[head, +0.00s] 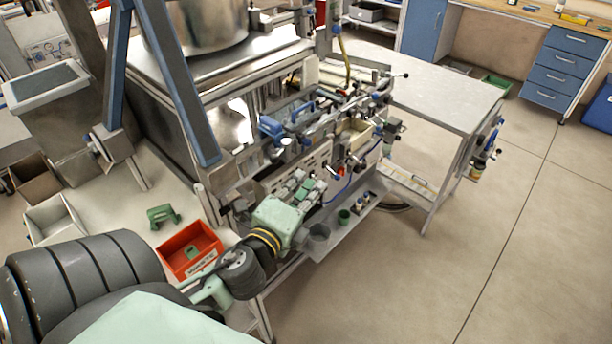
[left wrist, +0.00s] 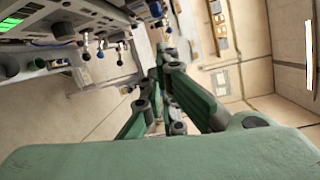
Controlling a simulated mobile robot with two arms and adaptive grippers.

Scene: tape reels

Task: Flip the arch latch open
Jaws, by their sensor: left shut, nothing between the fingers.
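My left gripper (head: 304,186) is at the front of the machine, low in front of its panel of knobs and levers. It also shows in the left wrist view (left wrist: 160,68), where its green fingers come together with nothing held. Blue and metal fittings (head: 298,112) sit along the top of the machine front, above and behind the gripper. I cannot tell which fitting is the arch latch. In the left wrist view, knobs and small levers (left wrist: 98,48) of the panel lie to the left of the fingers, apart from them. My right gripper is not in view.
A red bin (head: 190,250) and a green bracket (head: 163,216) are on the surface left of my arm. The floor at right is clear.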

